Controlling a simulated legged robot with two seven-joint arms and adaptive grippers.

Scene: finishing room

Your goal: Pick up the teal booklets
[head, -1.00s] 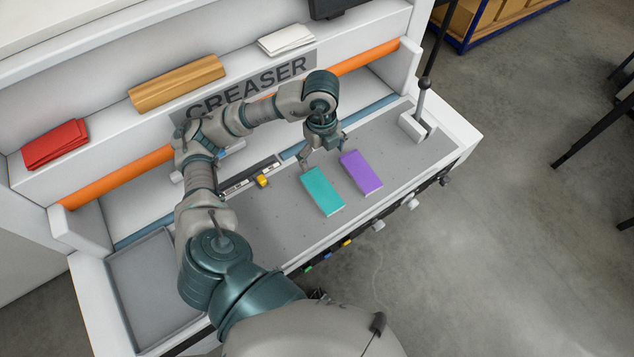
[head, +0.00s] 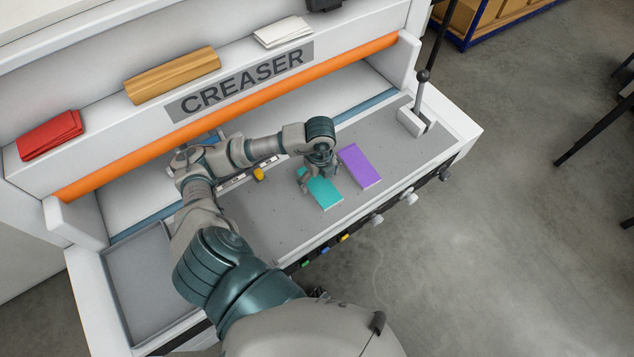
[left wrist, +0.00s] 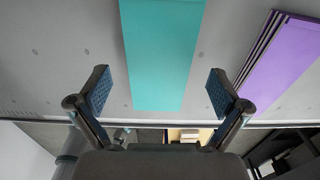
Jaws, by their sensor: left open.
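The teal booklets (head: 325,194) lie flat as a neat stack on the grey bed of the creaser. My left gripper (head: 318,180) is over their far end in the head view and hides that end. In the left wrist view the teal booklets (left wrist: 162,55) run between the two open fingers of my left gripper (left wrist: 158,92), with a gap on each side. The fingers hold nothing. I cannot tell how far above the bed the fingertips are. My right gripper is not in view.
A purple stack of booklets (head: 360,165) lies close to the right of the teal one. A lever (head: 421,90) stands at the bed's right end. A yellow knob (head: 259,174) sits on a rail left of the gripper. An empty grey tray (head: 150,280) is at the left.

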